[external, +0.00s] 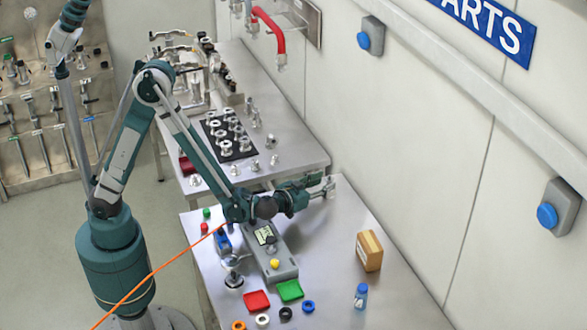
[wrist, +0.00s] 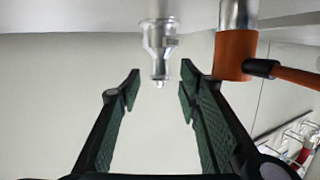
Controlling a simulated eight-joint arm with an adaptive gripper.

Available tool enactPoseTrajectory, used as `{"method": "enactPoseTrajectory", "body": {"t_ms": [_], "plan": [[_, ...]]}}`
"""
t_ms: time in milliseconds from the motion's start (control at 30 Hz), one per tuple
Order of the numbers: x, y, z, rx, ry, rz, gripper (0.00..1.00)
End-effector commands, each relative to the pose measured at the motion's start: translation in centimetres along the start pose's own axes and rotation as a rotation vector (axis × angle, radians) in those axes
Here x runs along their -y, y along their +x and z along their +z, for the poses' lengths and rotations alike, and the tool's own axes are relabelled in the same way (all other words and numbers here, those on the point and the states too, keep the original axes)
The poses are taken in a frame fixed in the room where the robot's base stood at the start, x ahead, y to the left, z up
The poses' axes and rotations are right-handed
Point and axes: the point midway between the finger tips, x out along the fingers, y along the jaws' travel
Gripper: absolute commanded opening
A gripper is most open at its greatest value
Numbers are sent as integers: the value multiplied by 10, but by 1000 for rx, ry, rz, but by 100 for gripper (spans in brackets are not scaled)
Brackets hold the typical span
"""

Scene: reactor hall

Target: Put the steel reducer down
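The steel reducer (wrist: 160,48) is a shiny stepped piece at the top middle of the wrist view, its narrow end pointing down in the picture. My gripper (wrist: 160,80) is open there, with one dark green-padded finger on each side. A clear gap shows between each fingertip and the reducer, whose narrow end lies between the tips. In the external view my gripper (external: 317,190) points right, near the far edge of the front table. A small steel shape (external: 329,185) shows at its tips, too small to make out clearly.
An orange-collared steel cylinder (wrist: 235,55) with an orange rod stands close right of the gripper in the wrist view. The front table (external: 335,265) holds a grey control box (external: 283,258), cardboard box (external: 369,251), blue bottle (external: 361,297), and red and green trays. The wall is close behind.

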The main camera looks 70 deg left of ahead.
Motion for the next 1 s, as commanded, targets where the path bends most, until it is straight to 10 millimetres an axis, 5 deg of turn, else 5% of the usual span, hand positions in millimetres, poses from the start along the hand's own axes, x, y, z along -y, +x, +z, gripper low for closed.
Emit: {"method": "enactPoseTrajectory", "body": {"t_ms": [300,1000], "plan": [[0,-30,0,0,-1,0,35],[1,-34,0,0,-1,-1,40]]}}
